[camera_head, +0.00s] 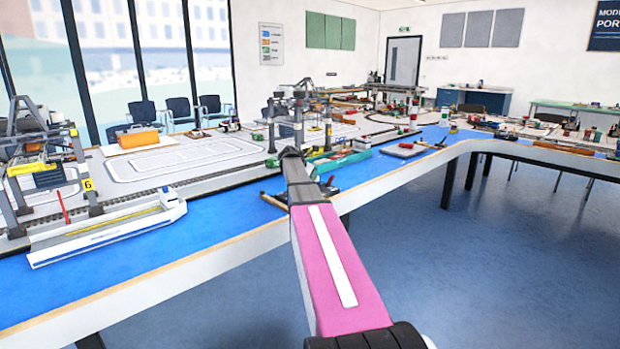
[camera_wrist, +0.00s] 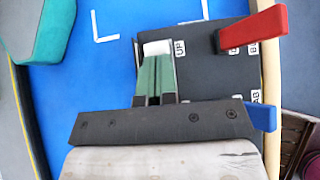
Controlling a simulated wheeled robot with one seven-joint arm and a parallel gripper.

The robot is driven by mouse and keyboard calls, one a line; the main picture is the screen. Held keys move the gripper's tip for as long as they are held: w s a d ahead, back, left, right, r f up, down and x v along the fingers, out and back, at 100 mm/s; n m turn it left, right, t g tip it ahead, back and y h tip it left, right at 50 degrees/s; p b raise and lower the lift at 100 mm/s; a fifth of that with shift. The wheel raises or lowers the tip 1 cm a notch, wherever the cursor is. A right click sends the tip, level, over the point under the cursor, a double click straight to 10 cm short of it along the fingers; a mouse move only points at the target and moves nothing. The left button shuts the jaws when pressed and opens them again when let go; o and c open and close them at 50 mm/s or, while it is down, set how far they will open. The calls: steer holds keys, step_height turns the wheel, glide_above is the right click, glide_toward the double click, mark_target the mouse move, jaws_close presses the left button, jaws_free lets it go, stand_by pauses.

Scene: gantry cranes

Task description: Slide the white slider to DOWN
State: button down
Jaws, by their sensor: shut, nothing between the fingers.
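In the wrist view, the white slider (camera_wrist: 157,48) shows as a white block on a dark control panel (camera_wrist: 215,80), beside the label UP (camera_wrist: 180,47). My gripper (camera_wrist: 157,62) has its two green-padded fingers together, with the tips at the near edge of the white block. I cannot tell whether they touch it. No DOWN label is visible; my gripper covers the lower part of the panel. In the head view my arm reaches to the blue bench, and my gripper and the slider cannot be made out.
A red lever (camera_wrist: 252,28) and a blue lever (camera_wrist: 262,116) stand at the panel's right side. A teal object (camera_wrist: 42,30) lies at upper left. In the head view, crane models (camera_head: 45,150) and a white-and-blue model (camera_head: 110,232) stand left along the blue bench (camera_head: 225,215).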

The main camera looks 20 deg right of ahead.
steer(key=shift+w+d, duration=0.1)
steer(key=shift+d, duration=0.1)
steer(key=v, duration=1)
steer(key=shift+a, duration=0.2)
stand_by(1.4)
